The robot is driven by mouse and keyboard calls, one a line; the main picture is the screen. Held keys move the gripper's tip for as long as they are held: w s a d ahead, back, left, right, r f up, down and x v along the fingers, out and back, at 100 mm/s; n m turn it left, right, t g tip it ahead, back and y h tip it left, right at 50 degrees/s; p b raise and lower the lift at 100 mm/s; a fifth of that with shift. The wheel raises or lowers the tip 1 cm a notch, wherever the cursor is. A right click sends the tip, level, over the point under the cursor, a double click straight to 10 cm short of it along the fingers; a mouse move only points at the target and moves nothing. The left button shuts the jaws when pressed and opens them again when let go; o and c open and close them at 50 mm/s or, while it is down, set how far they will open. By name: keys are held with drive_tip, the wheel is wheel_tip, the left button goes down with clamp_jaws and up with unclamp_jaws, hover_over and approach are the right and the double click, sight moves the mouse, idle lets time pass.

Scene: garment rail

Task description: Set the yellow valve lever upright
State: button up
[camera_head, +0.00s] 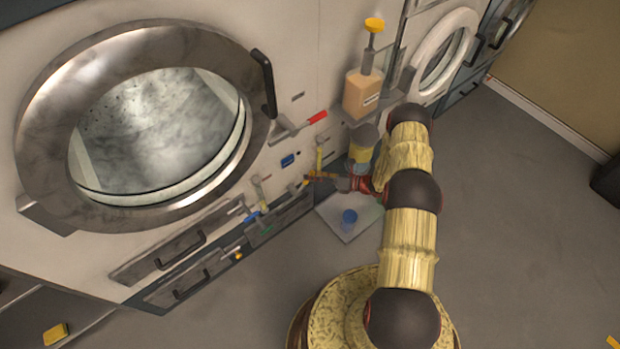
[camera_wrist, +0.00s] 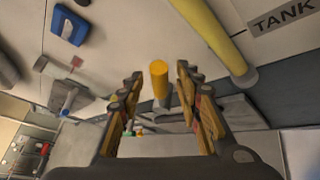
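The yellow valve lever shows in the wrist view as a short yellow rounded grip (camera_wrist: 159,78) on a grey stem. It points toward my camera, between the two fingers. In the head view its yellow tip (camera_head: 305,182) is small and close to the fingers. My gripper (camera_wrist: 159,72) is open, with one finger on each side of the lever and a visible gap on both sides. In the head view my gripper (camera_head: 322,177) is low by the machine front, and my arm hides part of that area.
A yellow pipe (camera_wrist: 215,35) beside a TANK label (camera_wrist: 284,16) is close to the right finger. A blue block (camera_wrist: 70,25) is at upper left. A red-handled lever (camera_head: 317,118), a pump bottle (camera_head: 362,95) and a blue cup (camera_head: 349,217) are nearby.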

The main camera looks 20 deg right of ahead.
drive_tip(key=shift+x, duration=0.8)
drive_tip(key=c, duration=0.3)
clamp_jaws()
